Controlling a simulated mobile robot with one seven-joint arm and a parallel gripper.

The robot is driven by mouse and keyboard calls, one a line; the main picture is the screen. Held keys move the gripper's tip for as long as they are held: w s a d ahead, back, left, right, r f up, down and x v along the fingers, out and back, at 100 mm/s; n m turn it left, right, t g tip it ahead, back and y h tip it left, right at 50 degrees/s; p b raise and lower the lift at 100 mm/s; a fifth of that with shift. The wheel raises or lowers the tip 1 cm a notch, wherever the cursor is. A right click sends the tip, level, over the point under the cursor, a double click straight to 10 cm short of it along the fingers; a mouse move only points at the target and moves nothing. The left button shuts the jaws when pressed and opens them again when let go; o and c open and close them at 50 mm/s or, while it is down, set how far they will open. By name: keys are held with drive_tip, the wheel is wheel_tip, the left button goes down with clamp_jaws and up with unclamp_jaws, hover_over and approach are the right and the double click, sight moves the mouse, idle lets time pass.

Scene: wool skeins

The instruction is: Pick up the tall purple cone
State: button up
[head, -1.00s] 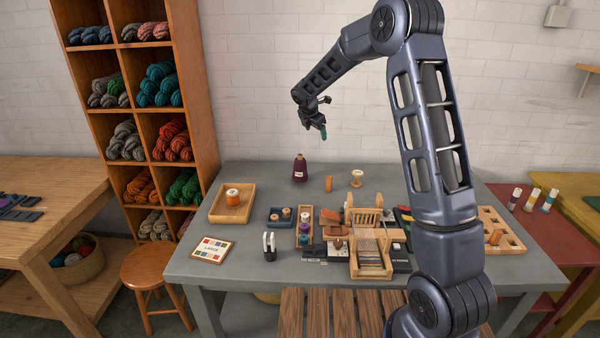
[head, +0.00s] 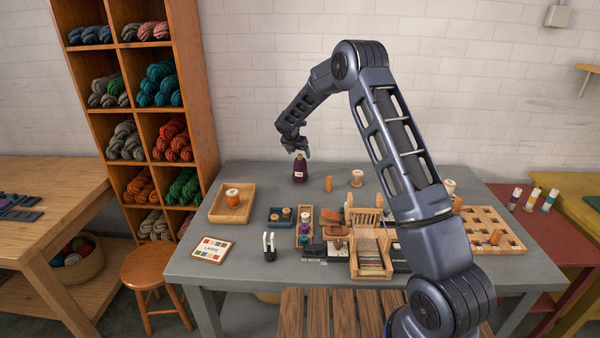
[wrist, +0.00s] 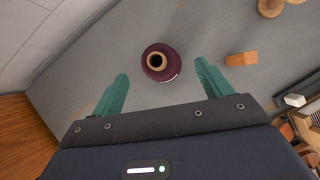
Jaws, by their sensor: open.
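The tall purple cone (head: 299,172) stands upright at the back of the grey table, with a pale label on its side. In the wrist view the cone (wrist: 161,63) is seen from above, its tan ring-shaped top facing the camera. My gripper (head: 297,151) is just above the cone in the head view. In the wrist view my gripper (wrist: 158,85) is open, with its teal fingers spread to the left and right. The cone shows a little beyond the fingertips, roughly centred between them, and nothing is held.
An orange block (head: 328,184) and a wooden spool (head: 356,178) stand to the right of the cone. A small loom (head: 372,262) and several spools fill the middle front.

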sight(299, 155)
drive_tip(key=shift+a+x, duration=0.2)
drive_tip(key=shift+x, duration=2.55)
drive_tip(key=c, duration=1.6)
